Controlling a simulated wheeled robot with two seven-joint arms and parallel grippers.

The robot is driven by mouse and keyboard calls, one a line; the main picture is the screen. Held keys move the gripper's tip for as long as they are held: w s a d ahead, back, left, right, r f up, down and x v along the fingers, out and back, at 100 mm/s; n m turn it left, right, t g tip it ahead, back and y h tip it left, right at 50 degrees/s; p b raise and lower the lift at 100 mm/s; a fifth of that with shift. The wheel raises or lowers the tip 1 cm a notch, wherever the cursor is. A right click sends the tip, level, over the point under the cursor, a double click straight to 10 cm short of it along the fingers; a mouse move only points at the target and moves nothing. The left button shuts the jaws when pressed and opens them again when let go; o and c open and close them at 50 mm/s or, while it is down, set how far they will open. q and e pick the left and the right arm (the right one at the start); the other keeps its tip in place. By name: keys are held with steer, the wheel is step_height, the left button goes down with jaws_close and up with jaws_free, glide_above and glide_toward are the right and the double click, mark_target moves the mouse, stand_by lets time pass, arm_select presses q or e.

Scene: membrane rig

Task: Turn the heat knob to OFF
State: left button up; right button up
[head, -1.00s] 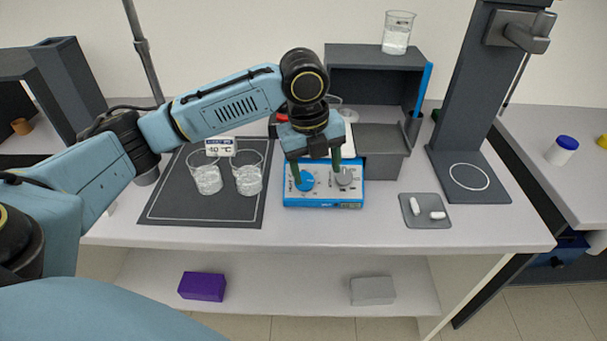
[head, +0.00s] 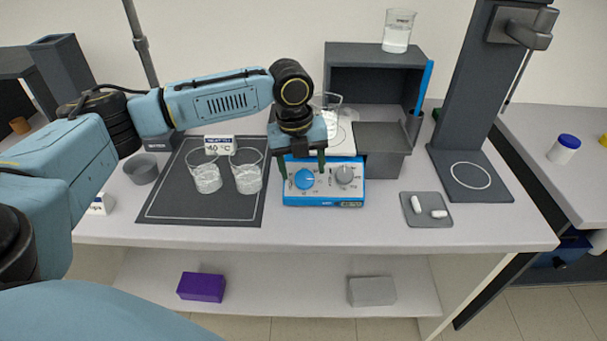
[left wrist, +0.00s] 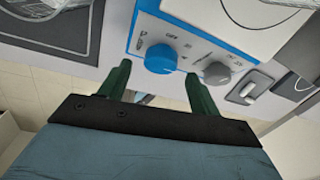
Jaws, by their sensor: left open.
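The blue-and-white hotplate unit (head: 324,198) stands on the bench with two knobs on its sloped front panel. The left knob is blue (head: 304,179) and the right one is grey (head: 345,175). Both show in the left wrist view, the blue knob (left wrist: 161,58) and the grey knob (left wrist: 217,73). Small print surrounds each knob; I cannot read which is marked heat. My left gripper (head: 303,173) is open and empty, its green fingertips spread to either side of the blue knob, seemingly short of touching it. My right gripper is out of view.
Two beakers (head: 207,178) (head: 248,178) stand on a dark mat (head: 165,207) to the left. A small tray (head: 416,218) with white stir bars lies right of the unit. The bench in front is clear.

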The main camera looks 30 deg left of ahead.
mark_target(303, 180)
arm_select(q)
steer(key=shift+w+d+f, duration=0.1)
steer(key=shift+f, duration=1.1)
